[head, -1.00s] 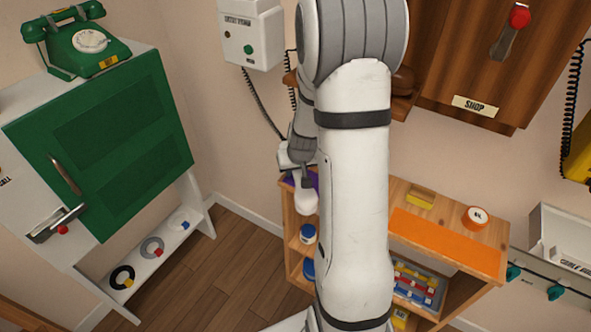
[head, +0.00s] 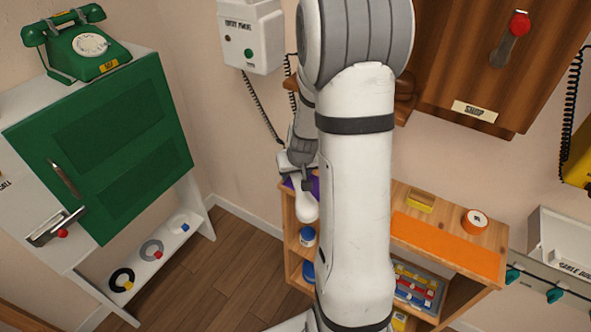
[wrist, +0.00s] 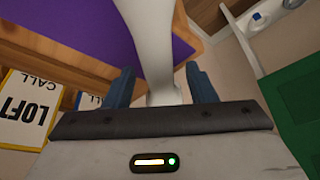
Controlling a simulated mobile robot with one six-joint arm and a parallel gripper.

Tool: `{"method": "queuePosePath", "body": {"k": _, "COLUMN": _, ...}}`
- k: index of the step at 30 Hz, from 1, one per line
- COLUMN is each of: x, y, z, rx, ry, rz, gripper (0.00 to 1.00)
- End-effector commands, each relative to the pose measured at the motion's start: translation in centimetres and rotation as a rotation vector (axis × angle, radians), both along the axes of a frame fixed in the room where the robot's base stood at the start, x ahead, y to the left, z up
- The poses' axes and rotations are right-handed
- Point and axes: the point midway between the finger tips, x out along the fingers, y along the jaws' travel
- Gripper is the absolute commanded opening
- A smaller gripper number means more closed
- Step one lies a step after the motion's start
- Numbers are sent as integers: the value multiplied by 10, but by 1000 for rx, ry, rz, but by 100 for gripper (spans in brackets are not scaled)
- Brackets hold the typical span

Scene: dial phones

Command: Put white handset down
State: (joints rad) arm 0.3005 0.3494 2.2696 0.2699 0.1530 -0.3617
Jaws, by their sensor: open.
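The white handset (head: 307,208) shows at the left end of the wooden shelf unit, with its rounded end sticking out past the front edge. In the wrist view the handset (wrist: 150,45) runs up between my two blue fingers, over the edge of the purple mat (wrist: 85,28). My gripper (wrist: 161,86) is open, with a finger on each side of the handset and a gap visible at the right finger. In the head view my gripper (head: 302,180) is small and partly behind my arm. I cannot tell whether the handset rests fully on the mat.
A card marked LOFT (wrist: 25,108) stands beside the mat. The shelf unit also carries an orange mat (head: 445,247), a yellow block (head: 420,202) and a round orange-and-white item (head: 475,220). A green cabinet (head: 100,150) with a green dial phone (head: 85,48) stands left.

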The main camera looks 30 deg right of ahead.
Motion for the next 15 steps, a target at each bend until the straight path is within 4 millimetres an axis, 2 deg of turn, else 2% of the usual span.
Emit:
{"method": "queuePosePath", "body": {"k": 1, "x": -4, "y": 0, "z": 20, "rx": -4, "ry": -8, "rz": 0, "gripper": 51}}
{"method": "queuePosePath", "body": {"k": 6, "x": -17, "y": 2, "z": 57, "rx": -6, "ry": -14, "rz": -1, "gripper": 51}}
{"method": "queuePosePath", "body": {"k": 10, "x": -26, "y": 4, "z": 78, "rx": -6, "ry": -14, "rz": -1, "gripper": 51}}
{"method": "queuePosePath", "body": {"k": 15, "x": -32, "y": 5, "z": 95, "rx": -5, "ry": -14, "rz": -2, "gripper": 51}}
